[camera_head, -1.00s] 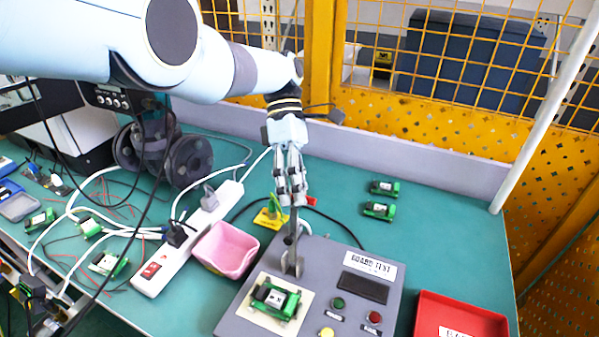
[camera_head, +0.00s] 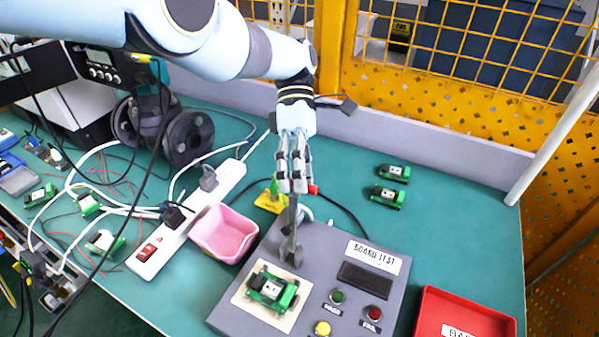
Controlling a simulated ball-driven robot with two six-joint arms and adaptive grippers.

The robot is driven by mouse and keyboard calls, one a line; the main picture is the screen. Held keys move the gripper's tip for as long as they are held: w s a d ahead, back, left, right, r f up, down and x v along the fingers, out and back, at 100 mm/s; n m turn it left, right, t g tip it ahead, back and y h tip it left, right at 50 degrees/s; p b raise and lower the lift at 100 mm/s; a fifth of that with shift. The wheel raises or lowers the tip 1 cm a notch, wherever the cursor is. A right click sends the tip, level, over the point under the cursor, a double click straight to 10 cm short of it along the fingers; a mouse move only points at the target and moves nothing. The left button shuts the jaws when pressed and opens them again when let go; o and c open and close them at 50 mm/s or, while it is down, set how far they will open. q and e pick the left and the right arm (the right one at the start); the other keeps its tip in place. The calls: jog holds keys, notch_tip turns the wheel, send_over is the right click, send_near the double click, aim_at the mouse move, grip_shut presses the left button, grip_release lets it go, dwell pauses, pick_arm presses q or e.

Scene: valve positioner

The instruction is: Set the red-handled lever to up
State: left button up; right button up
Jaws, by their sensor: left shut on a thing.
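The red-handled lever stands upright on the grey test box labelled "BOARD TEST" (camera_head: 318,282). Its grey metal arm (camera_head: 291,238) rises from the box's back left part. Only a bit of its red handle (camera_head: 313,189) shows, at the right side of my left gripper's fingers. My left gripper (camera_head: 294,187) points down from above and is shut on the handle; its fingers hide most of it. My right gripper is not in view.
A green board (camera_head: 272,290) sits on the box's pale plate, near several buttons. A pink bin (camera_head: 224,236) and a white power strip (camera_head: 190,222) lie left, a red bin (camera_head: 464,318) right. Two green boards (camera_head: 388,196) lie behind. Cables crowd the left; the right side is freer.

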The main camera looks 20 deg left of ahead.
pick_arm(q)
jog(key=shift+s+d+f, duration=0.2)
jog(key=shift+s+f, duration=0.05)
jog(key=shift+f, duration=0.05)
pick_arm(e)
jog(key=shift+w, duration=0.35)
pick_arm(q)
jog(key=shift+w+a, duration=0.1)
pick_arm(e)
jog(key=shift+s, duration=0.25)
pick_arm(q)
jog(key=shift+r, duration=0.1)
